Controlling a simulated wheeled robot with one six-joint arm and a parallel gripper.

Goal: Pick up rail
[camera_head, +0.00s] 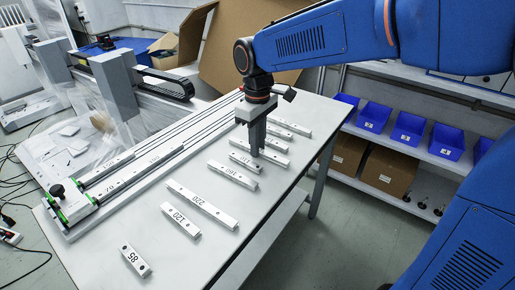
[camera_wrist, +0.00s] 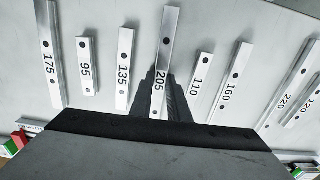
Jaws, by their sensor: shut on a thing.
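Several silver rails with printed numbers lie on the white table. The rail marked 205 (camera_wrist: 167,40) is in the middle of the wrist view, with my gripper's dark fingers (camera_wrist: 162,88) on both sides of it. In the head view my gripper (camera_head: 256,152) points down at the row of rails and is shut on the 205 rail, whose middle it hides. The rail still appears to lie at table height. The rail marked 110 (camera_wrist: 201,80) is close on its right and the one marked 135 (camera_wrist: 124,70) on its left.
Other rails, such as 220 (camera_head: 202,204), 120 (camera_head: 181,220) and 85 (camera_head: 134,260), lie along the white table (camera_head: 105,235). A long rail fixture (camera_head: 120,180) runs along the left. Blue bins (camera_head: 409,130) stand on a shelf at right.

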